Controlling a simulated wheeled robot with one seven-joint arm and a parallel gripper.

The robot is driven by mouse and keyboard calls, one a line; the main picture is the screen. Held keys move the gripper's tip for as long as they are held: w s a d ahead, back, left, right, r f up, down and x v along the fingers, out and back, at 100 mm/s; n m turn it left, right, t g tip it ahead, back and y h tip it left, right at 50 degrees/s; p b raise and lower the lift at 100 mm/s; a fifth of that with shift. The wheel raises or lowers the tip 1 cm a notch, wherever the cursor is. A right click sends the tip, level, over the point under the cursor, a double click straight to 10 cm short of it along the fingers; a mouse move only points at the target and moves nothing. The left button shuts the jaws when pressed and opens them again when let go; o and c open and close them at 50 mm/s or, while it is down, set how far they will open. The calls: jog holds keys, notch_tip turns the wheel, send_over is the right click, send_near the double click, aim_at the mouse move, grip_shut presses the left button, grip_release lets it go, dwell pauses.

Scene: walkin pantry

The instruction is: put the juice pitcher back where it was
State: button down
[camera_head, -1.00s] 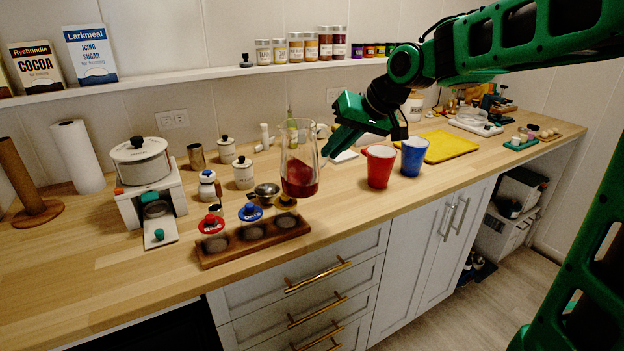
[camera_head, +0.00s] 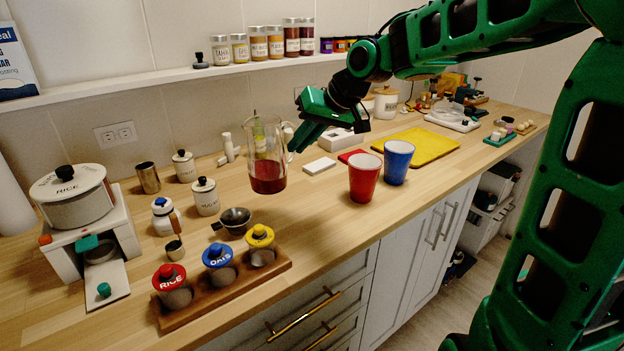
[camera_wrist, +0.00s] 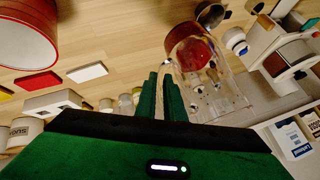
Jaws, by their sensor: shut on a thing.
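The juice pitcher (camera_head: 268,172) is clear, with red juice in its lower part. It is upright over the counter, between the metal bowl and the red cup. My gripper (camera_head: 296,148) comes from the right and is shut on its handle side; the wrist view shows the green fingers (camera_wrist: 161,97) close together beside the pitcher (camera_wrist: 192,50). The fingers partly hide the handle. I cannot tell surely whether the base touches the counter.
A red cup (camera_head: 364,178) and a blue cup (camera_head: 397,162) stand to the right, near the front edge. A white tile (camera_head: 319,166) lies between pitcher and cups. A metal bowl (camera_head: 236,220) and a wooden rack of jars (camera_head: 226,292) are in front left. Canisters (camera_head: 206,197) stand left.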

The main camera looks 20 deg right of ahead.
jog(key=shift+w+d+f, duration=0.8)
jog(key=shift+d+f, duration=0.6)
jog(key=shift+f, duration=0.25)
jog(key=shift+w+d+f, duration=0.8)
jog(key=shift+d+f, duration=0.65)
jog(key=shift+f, duration=0.2)
jog(key=shift+w+d+f, duration=0.8)
jog(key=shift+d+f, duration=0.6)
jog(key=shift+f, duration=0.25)
jog(key=c, duration=2.2)
grip_release()
jog(key=shift+o, duration=0.2)
jog(key=shift+r, duration=0.1)
jog(key=v, duration=1.2)
jog(key=s+d+f+m+g+h, duration=0.1)
jog(key=s+f, duration=0.3)
jog(key=s, duration=0.7)
jog(key=s+d+f+m+g+h, duration=0.2)
jog(key=s+d+f+m+g, duration=0.1)
jog(key=s, duration=0.9)
jog(key=s+d+f+m+g+h, duration=0.1)
jog(key=s+f, duration=0.4)
jog(key=s, duration=0.7)
jog(key=d+m+g, duration=0.1)
jog(key=d+m, duration=0.1)
jog(key=shift+d+h, duration=0.3)
jog(key=shift+s, duration=0.1)
